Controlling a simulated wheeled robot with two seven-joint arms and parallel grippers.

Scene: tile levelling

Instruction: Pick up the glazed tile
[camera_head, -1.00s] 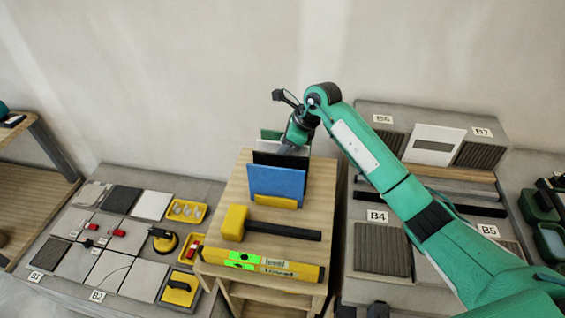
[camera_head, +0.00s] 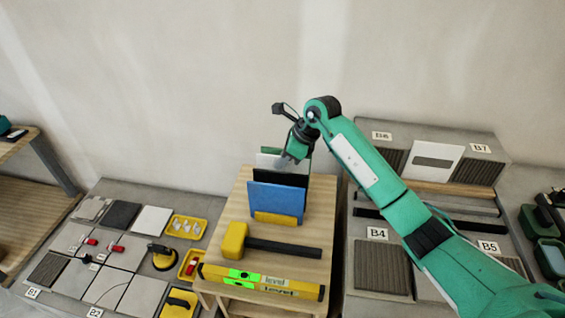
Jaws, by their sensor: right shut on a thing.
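Several coloured tiles stand upright, one behind another, on the wooden stand. The blue tile (camera_head: 276,201) is in front, then a black tile (camera_head: 281,173), a white tile (camera_head: 266,160) and a green tile (camera_head: 270,150) at the back. I cannot tell from looks alone which is the glazed one. My right gripper (camera_head: 291,158) points down at the upper right edge of the white tile and is shut on it. Its fingertips are small and partly blend with the tile. The lower parts of the rear tiles are hidden by the front ones. My left gripper is not in view.
A yellow-headed mallet (camera_head: 234,241) and a yellow level (camera_head: 262,283) lie on the stand (camera_head: 232,210) in front of the tiles. Low grey benches with tiles flank it, including the left bench (camera_head: 105,193). A pale panel (camera_head: 433,162) leans at right.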

